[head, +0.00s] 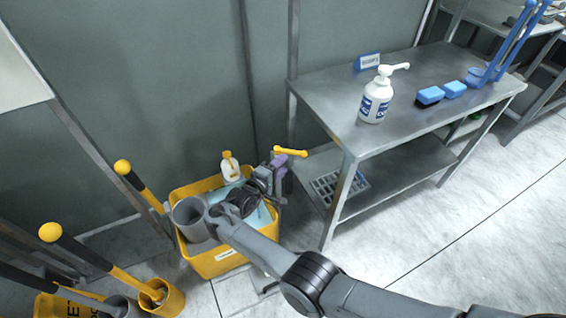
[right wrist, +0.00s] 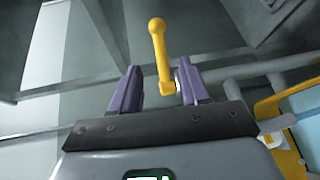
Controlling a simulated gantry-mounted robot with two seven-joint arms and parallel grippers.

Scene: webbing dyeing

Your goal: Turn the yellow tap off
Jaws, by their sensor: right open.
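The yellow tap (head: 290,152) has a bar-shaped handle with a rounded end, above the right rim of a yellow tub. In the right wrist view the tap handle (right wrist: 158,42) stands upright, its lower end between or just beyond the two purple fingers. My right gripper (head: 279,164) is open beside the tap in the head view, and its spread fingers show in the right wrist view (right wrist: 159,84). I cannot tell whether a finger touches the handle. My arm and wrist hide the tap's lower part. My left gripper is out of view.
The yellow tub (head: 219,263) holds a grey cylinder (head: 187,214) and light-blue contents. Yellow-knobbed long handles (head: 122,167) stand to the left. A steel table (head: 337,106) at right bears a white pump bottle (head: 377,98) and blue brushes (head: 430,95). Floor at right is clear.

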